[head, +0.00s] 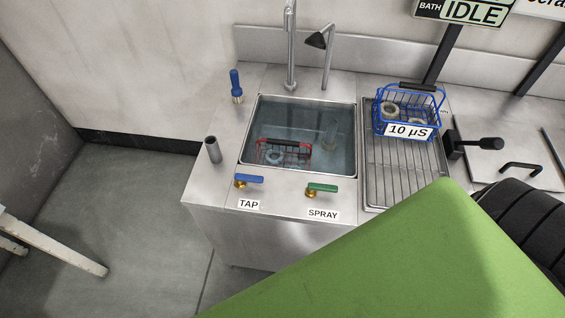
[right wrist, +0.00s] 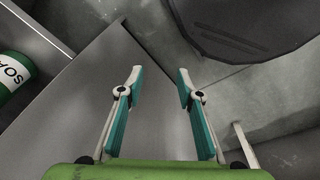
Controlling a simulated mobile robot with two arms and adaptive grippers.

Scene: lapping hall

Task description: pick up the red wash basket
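The red wash basket (head: 284,151) sits in the water-filled sink (head: 300,112), near its front wall. It holds pale round parts, and its lower part is seen through the water. My right gripper (right wrist: 158,75) is open and empty in the right wrist view, its fingers apart over a grey surface. No gripper shows in the head view; a green part of my arm covers the lower right there. My left gripper is not in view.
A blue basket (head: 407,105) labelled 10 µS stands on the ridged drainboard (head: 388,172) right of the sink. A blue TAP lever (head: 249,179) and green SPRAY lever (head: 322,187) sit on the front rim. A faucet (head: 290,50) rises behind. A green SOAP can (right wrist: 14,78) shows in the right wrist view.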

